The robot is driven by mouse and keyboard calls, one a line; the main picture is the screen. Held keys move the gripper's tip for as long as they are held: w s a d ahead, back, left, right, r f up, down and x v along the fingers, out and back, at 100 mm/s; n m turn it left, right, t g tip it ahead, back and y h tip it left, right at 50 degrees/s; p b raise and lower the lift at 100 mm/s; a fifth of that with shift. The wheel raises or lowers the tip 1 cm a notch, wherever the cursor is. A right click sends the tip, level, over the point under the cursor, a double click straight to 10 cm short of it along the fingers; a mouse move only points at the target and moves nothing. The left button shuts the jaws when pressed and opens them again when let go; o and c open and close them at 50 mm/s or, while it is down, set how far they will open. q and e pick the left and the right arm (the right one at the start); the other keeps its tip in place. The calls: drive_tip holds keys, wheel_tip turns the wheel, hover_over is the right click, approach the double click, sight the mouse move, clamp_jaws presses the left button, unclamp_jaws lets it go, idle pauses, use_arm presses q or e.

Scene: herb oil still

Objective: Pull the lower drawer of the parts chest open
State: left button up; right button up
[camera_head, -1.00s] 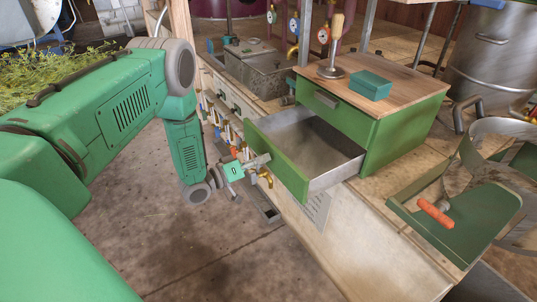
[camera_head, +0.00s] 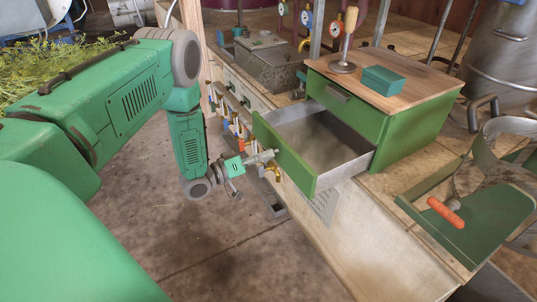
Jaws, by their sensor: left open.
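The green parts chest (camera_head: 412,135) with a wooden top stands on the bench. Its lower drawer (camera_head: 283,158) is pulled well out, with its grey, empty-looking interior (camera_head: 320,140) showing. The upper drawer (camera_head: 345,108) is closed, with a grey handle on its front. My left gripper (camera_head: 268,157) is at the outer face of the lower drawer's front, near its left part. Its jaws are open, though the fingers are small in the picture. The lower drawer's handle is not clearly visible, and I cannot tell whether the fingers touch it. My right gripper is not in view.
A teal box (camera_head: 383,80) and a wooden-handled tool (camera_head: 347,42) stand on the chest. A green tray (camera_head: 470,225) with an orange-handled item (camera_head: 445,212) lies at the right. Brass taps line the bench front. The floor (camera_head: 235,240) before the bench is clear.

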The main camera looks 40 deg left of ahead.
use_arm(q)
drive_tip(key=v, duration=1)
drive_tip(key=shift+a, duration=0.15)
drive_tip(key=shift+f, duration=0.15)
drive_tip(key=s+d+f+m+g+y+p, duration=0.1)
drive_tip(key=s+d+f+g+y+p, duration=0.2)
drive_tip(key=d, duration=0.4)
drive_tip(key=s+d+f+m+g+y+p, duration=0.1)
drive_tip(key=d+f+g, duration=0.1)
drive_tip(key=d+g, duration=0.35)
drive_tip(key=s+d+r+m+g+y+p, duration=0.1)
drive_tip(key=s+g, duration=0.6)
drive_tip(key=s, duration=1.1)
drive_tip(key=d+m+y+p, duration=0.1)
drive_tip(key=d+m, duration=0.1)
drive_tip(key=shift+s+d+y, duration=0.25)
drive_tip(key=shift+d+y, duration=0.1)
drive_tip(key=shift+y, duration=0.05)
